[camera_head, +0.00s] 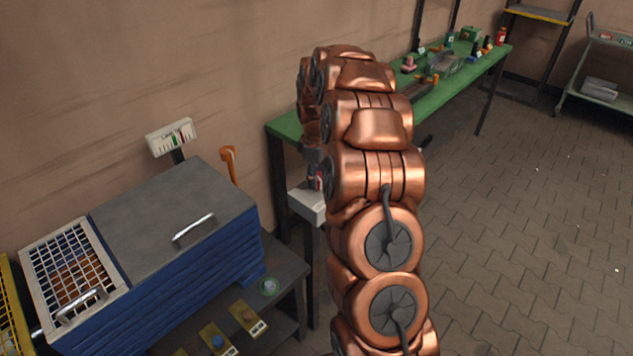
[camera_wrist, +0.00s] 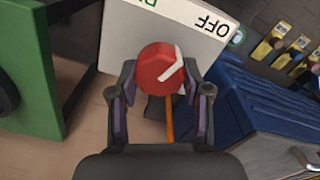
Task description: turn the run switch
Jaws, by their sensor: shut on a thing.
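The run switch is a red round knob (camera_wrist: 158,66) with a white mark on the right part of its face. It sits on a pale panel (camera_wrist: 120,40) in the wrist view. The panel reads OFF, upside down, at the upper right, and a partly cut green label shows at the upper left. My gripper (camera_wrist: 160,88) has one finger on each side of the knob and is shut on it. In the head view the switch's pale box (camera_head: 306,205) stands on a dark post, and my copper arm hides much of the knob and gripper.
A blue cabinet (camera_head: 190,270) with a grey lid and handle stands left of the switch, beside a white wire basket (camera_head: 72,262). A green workbench (camera_head: 465,70) with small items runs along the wall behind my arm.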

